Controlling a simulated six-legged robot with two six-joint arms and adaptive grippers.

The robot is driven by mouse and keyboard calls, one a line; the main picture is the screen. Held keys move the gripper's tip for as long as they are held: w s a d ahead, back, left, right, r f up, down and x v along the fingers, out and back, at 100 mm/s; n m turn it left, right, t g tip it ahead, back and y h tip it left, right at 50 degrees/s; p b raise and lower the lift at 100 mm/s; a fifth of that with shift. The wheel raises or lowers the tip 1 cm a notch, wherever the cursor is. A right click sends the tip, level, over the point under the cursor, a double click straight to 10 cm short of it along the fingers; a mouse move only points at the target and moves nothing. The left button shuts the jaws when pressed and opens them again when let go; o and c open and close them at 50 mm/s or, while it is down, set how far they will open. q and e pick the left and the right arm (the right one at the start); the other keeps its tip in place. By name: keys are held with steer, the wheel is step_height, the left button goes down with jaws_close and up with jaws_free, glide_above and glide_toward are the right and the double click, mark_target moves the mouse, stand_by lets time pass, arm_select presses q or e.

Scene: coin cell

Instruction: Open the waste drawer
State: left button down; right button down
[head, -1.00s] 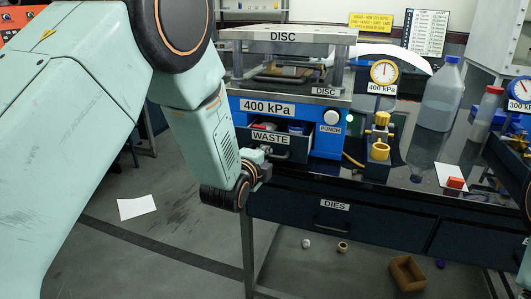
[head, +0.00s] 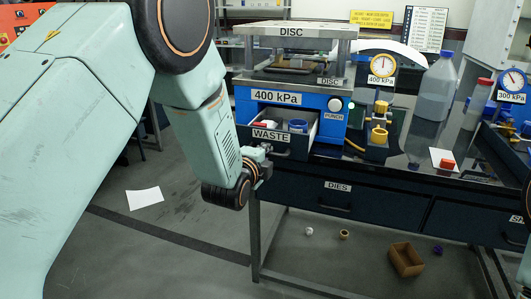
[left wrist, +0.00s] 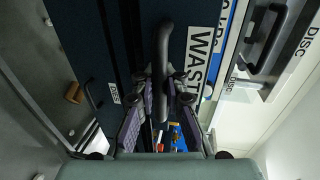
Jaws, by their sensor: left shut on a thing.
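The waste drawer (head: 302,149) is under the blue press, marked WASTE on its front. It stands pulled out, and its open top shows a blue round item (head: 298,126) and a red and white item (head: 264,124) inside. My left gripper (head: 265,162) is at the drawer's front, shut on its dark bar handle (head: 281,154). In the left wrist view the two fingers (left wrist: 163,92) lie on either side of the handle (left wrist: 164,55). My right gripper is not in view.
The blue press (head: 330,122) stands on the dark bench above the dies drawer (head: 385,206). A brown box (head: 406,259) lies on the floor. Open floor is in front.

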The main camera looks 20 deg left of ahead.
arm_select(q)
steer(key=shift+s+r, duration=0.2)
steer(key=shift+s, duration=0.15)
steer(key=shift+w, duration=0.2)
steer(key=c, duration=1.4)
jaws_free()
steer(key=shift+s+d, duration=0.1)
steer(key=shift+d, duration=0.05)
steer(key=shift+f, duration=0.1)
steer(key=v, duration=1.2)
